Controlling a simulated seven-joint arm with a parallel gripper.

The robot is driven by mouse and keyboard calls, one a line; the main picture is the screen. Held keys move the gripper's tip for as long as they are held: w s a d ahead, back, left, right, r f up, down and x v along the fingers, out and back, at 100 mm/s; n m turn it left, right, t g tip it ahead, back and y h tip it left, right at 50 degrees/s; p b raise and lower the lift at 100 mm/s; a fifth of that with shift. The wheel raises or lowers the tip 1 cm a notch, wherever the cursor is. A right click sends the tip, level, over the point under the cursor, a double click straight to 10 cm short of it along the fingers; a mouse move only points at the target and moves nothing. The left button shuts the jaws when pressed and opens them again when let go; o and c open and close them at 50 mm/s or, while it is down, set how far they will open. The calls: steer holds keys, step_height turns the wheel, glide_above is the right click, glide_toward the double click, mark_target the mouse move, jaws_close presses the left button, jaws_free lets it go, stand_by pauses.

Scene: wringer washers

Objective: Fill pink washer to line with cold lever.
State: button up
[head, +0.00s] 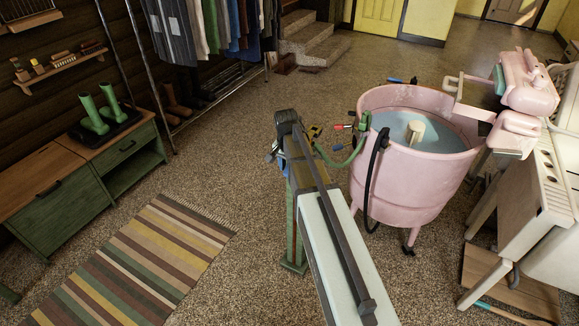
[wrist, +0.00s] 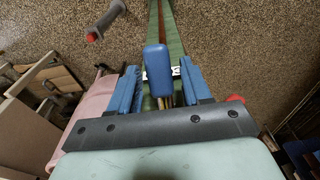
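The pink washer (head: 415,180) stands right of centre in the head view, with bluish water (head: 440,137) around a pale agitator post. I cannot make out a fill line. In the wrist view a blue lever handle (wrist: 158,68) stands between the blue-padded fingers of my gripper (wrist: 160,88). The fingers are apart, with a gap visible at least on the right side; contact on the left is unclear. In the head view my gripper (head: 281,150) is left of the washer, by a green post (head: 296,225), and my arm hides much of it.
A red-tipped lever (head: 340,127) and green hose (head: 345,158) lie between post and washer. A dark hose (head: 374,180) hangs over the washer's rim. A pink wringer (head: 527,85) is at right, beside a white appliance (head: 540,200).

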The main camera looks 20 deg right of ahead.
steer(key=shift+o, duration=0.2)
steer(key=shift+r, duration=0.1)
step_height(320, 180, up, 14)
steer(key=a, duration=0.1)
steer(key=shift+s+f, duration=0.2)
steer(key=shift+s, duration=0.25)
stand_by(6.5)
